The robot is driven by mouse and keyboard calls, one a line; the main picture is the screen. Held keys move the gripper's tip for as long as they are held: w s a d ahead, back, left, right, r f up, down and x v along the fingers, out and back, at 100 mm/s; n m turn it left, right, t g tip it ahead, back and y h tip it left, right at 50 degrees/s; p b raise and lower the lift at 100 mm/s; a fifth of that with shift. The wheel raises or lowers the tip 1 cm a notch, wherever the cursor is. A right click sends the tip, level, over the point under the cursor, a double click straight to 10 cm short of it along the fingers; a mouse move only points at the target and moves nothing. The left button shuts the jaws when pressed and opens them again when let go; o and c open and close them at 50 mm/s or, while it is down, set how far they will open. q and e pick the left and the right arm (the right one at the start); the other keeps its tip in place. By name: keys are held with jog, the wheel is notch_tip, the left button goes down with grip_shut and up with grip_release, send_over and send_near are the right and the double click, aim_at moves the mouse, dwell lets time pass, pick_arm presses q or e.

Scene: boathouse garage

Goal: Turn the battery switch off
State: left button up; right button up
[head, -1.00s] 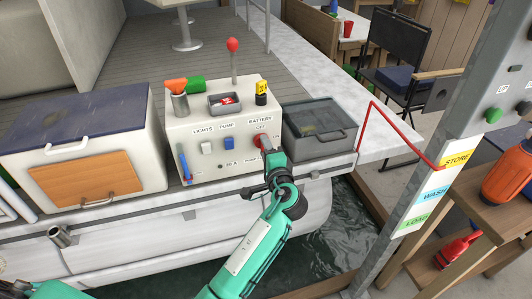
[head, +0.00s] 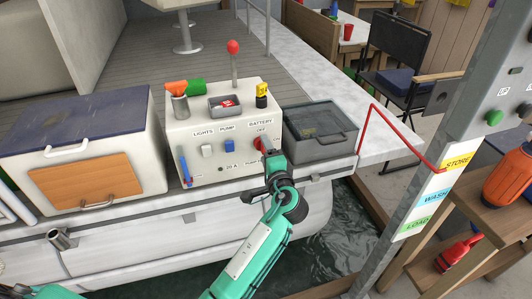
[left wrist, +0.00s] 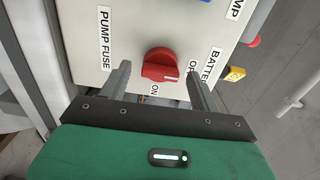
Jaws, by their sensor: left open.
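The battery switch is a red rotary knob (head: 259,143) on the front of a white panel box (head: 200,135), under the BATTERY label, with OFF above it and ON to its right. My left gripper (head: 268,157) is close in front of the knob and partly covers it in the head view. In the left wrist view the knob (left wrist: 160,65) shows between the two fingertips of my open left gripper (left wrist: 158,75), with gaps on both sides. I cannot tell whether the fingertips reach past its face. The knob's exact setting is unclear. My right gripper is not in view.
The panel also has a white lights switch (head: 207,151) and a blue pump switch (head: 230,146). A red-knobbed lever (head: 233,48) stands behind its top. Water lies below the deck edge.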

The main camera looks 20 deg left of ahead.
pick_arm(q)
jog(key=v, duration=1.3)
jog(key=shift+s+d, duration=0.25)
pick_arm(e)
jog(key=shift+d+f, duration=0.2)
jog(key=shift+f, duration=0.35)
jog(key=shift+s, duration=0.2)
